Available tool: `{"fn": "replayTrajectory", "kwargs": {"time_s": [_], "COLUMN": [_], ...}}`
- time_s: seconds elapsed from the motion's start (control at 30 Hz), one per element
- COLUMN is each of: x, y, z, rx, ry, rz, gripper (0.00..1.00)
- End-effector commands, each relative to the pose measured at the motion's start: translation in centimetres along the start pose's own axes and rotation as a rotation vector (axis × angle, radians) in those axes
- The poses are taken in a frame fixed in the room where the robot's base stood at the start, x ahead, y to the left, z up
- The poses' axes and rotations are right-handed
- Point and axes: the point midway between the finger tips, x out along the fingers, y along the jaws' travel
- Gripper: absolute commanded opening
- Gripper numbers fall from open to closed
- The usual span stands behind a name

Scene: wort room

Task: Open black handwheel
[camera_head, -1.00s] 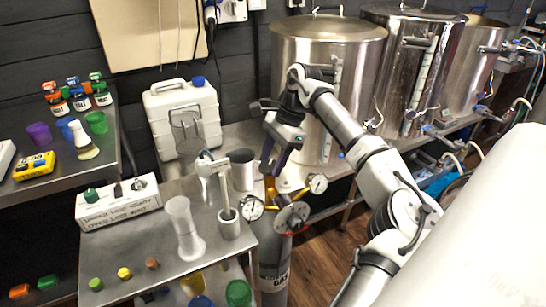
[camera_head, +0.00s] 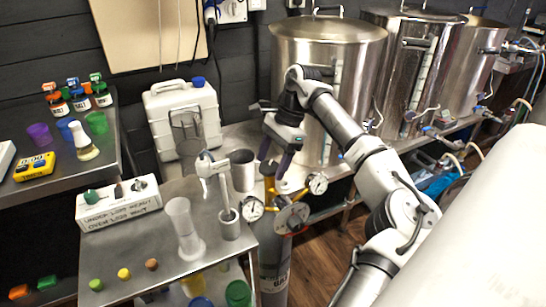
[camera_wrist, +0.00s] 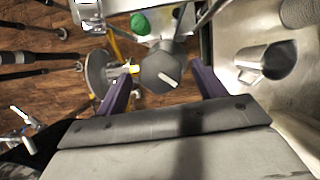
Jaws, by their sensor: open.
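The black handwheel (camera_wrist: 162,69) is a dark, faceted knob with a white mark on its face. In the wrist view it lies between the two purple fingers of my gripper (camera_wrist: 164,76), with a visible gap on both sides. In the head view my gripper (camera_head: 275,165) points down, open, over the gas cylinder's valve. The handwheel (camera_head: 269,168) shows there as a small dark shape by the fingertips, partly hidden by them. The gas cylinder (camera_head: 273,272) stands upright below. I cannot tell the exact height of the fingers against the handwheel.
A regulator disc (camera_head: 292,217) and two dial gauges, left (camera_head: 253,208) and right (camera_head: 318,183), sit close around the valve. A steel table (camera_head: 150,245) with a white cylinder and a stand is at left. Large steel kettles (camera_head: 320,60) stand behind my arm.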

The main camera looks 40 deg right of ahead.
Motion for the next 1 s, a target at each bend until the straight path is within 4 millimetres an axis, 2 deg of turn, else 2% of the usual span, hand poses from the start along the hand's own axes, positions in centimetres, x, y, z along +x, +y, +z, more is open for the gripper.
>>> {"fn": "replayTrajectory", "kwargs": {"time_s": [0.13,0.27,0.5,0.7,0.83,1.0], "x": [-0.9,-3.0,-8.8,-12.4,-13.5,-13.8], "y": [-0.1,-0.1,-0.1,0.0,0.0,0.0], "z": [-0.1,0.0,0.1,0.2,0.1,0.1], "rx": [0.002,0.001,0.002,0.002,0.001,-0.001], "ry": [0.002,0.002,0.002,0.002,0.001,0.000], "rz": [-0.002,-0.003,-0.003,0.001,0.001,0.000], "gripper": [0.70,0.70,0.70,0.70,0.70,0.70]}}
